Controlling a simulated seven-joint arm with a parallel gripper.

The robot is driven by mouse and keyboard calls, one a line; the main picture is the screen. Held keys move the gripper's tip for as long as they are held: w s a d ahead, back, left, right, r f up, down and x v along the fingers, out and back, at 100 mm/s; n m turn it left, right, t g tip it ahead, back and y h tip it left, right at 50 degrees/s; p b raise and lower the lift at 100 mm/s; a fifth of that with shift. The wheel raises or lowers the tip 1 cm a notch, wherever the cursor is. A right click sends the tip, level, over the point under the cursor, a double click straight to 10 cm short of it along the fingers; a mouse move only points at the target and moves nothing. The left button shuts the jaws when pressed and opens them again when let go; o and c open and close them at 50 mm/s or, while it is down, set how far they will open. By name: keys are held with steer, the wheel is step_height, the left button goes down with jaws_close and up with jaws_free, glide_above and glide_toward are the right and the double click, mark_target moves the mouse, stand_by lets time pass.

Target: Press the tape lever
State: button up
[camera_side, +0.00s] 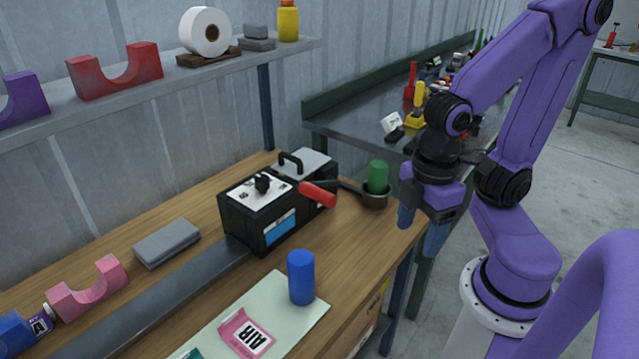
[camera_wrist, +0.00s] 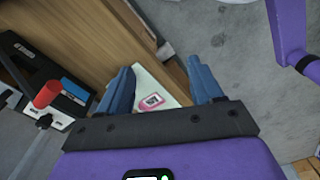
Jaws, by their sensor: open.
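The tape dispenser (camera_side: 262,222) is a black box with a white top panel, a dark knob and a blue label, standing on the wooden bench. Its lever ends in a red handle (camera_side: 318,194) that sticks out at the box's right side. In the wrist view the red handle (camera_wrist: 47,94) is at the left, outside my fingers. My gripper (camera_side: 422,222) is open and empty, with blue fingers pointing down near the bench's right edge, to the right of the lever and apart from it. In the wrist view the gripper (camera_wrist: 162,84) shows both fingers spread.
A green cylinder (camera_side: 377,176) stands in a dark cup (camera_side: 375,198) between the lever and my gripper. A blue cylinder (camera_side: 301,276) stands on a pale mat (camera_side: 316,312) with a pink AIR tag (camera_side: 246,334). A grey block (camera_side: 167,243) and pink cradle (camera_side: 88,289) lie left.

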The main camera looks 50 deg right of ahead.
steer(key=shift+w+a, duration=0.1)
steer(key=shift+w, duration=0.1)
steer(key=c, duration=1)
steer(key=w+r+m, duration=0.1)
steer(key=w, duration=0.1)
steer(key=w+m, duration=0.1)
steer(key=w, duration=0.2)
steer(key=w+r+m, duration=0.1)
steer(key=w, duration=0.1)
steer(key=shift+w+a+r+m+g, duration=0.15)
steer(key=shift+a+r+m+g, duration=0.15)
steer(key=shift+a+r+m, duration=0.1)
jaws_close()
steer(key=w+d+r+m, duration=0.1)
steer(key=w+d+m, duration=0.2)
steer(key=w, duration=0.3)
steer(key=w+d+r+m+y, duration=0.1)
steer(key=w+d+r+m, duration=0.1)
steer(key=w+d, duration=0.3)
steer(key=w+d+r+m+y, duration=0.1)
steer(key=w+d+r+m, duration=0.1)
steer(key=w, duration=0.6)
steer(key=shift+d+r+m, duration=0.25)
steer(key=shift+d+m, duration=0.65)
steer(key=shift+d, duration=0.25)
